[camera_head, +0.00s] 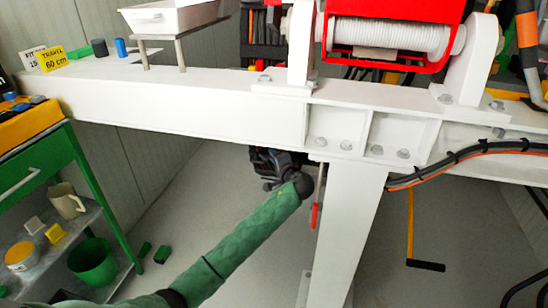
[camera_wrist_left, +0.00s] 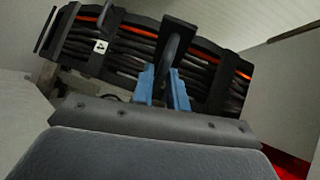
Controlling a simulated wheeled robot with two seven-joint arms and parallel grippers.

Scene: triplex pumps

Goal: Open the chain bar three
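A black cable chain (camera_wrist_left: 125,52) holding dark and orange cables fills the upper part of the left wrist view, with dark crossbars over it. One black chain bar (camera_wrist_left: 172,48) stands out toward the camera, its near end between the blue fingertips of my left gripper (camera_wrist_left: 163,92). The fingers are apart; whether they clamp the bar or only straddle it, I cannot tell. Which numbered bar it is cannot be read. In the head view my left gripper (camera_head: 272,163) is under the white beam, largely hidden by its own wrist. My right gripper is not in view.
The white beam (camera_head: 200,108) crosses above my left arm. Its white leg (camera_head: 345,235) stands just right of the gripper, with a red part (camera_head: 314,215) at its edge. A green cart (camera_head: 85,175) stands at left. Floor between cart and leg is mostly clear.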

